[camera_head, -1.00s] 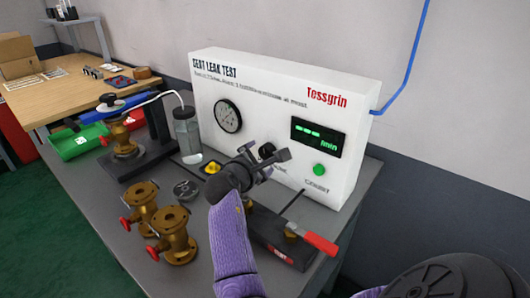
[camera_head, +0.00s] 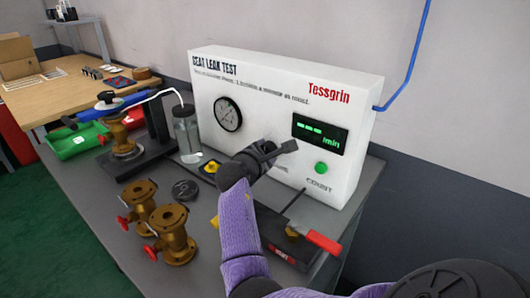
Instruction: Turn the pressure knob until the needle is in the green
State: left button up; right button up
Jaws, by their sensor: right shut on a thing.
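The pressure knob is hidden behind my right gripper (camera_head: 279,150), on the front of the white test panel (camera_head: 285,92). In the earlier picture it is a small black knob at this place. My right gripper is at the panel front, its jaws shut on the knob. The round dial gauge (camera_head: 227,114) with a black rim sits left of the gripper on the panel. Its needle and any green band are too small to read. My left gripper is not in view.
Two brass valve bodies (camera_head: 172,236) stand at the bench's front left. A black fixture with a red handle (camera_head: 323,242) lies right of my right arm. A clear bottle (camera_head: 187,130) stands left of the panel. A green display (camera_head: 319,133) and a green button (camera_head: 321,168) are on the panel.

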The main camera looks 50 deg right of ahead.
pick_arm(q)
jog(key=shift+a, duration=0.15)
pick_arm(e)
jog(key=shift+m+t, duration=0.3)
jog(key=shift+m, duration=0.4)
jog(key=shift+f+m+t+h+b, duration=0.15)
jog(key=shift+m+t+h+b, duration=0.15)
jog(key=shift+m, duration=0.2)
jog(key=shift+m+t+h+b, duration=0.4)
jog(key=shift+m+t+b, duration=0.2)
jog(key=shift+m+b, duration=0.65)
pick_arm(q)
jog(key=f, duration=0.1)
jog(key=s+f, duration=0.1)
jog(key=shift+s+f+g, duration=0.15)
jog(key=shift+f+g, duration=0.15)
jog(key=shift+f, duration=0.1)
pick_arm(e)
jog(key=shift+m, duration=0.25)
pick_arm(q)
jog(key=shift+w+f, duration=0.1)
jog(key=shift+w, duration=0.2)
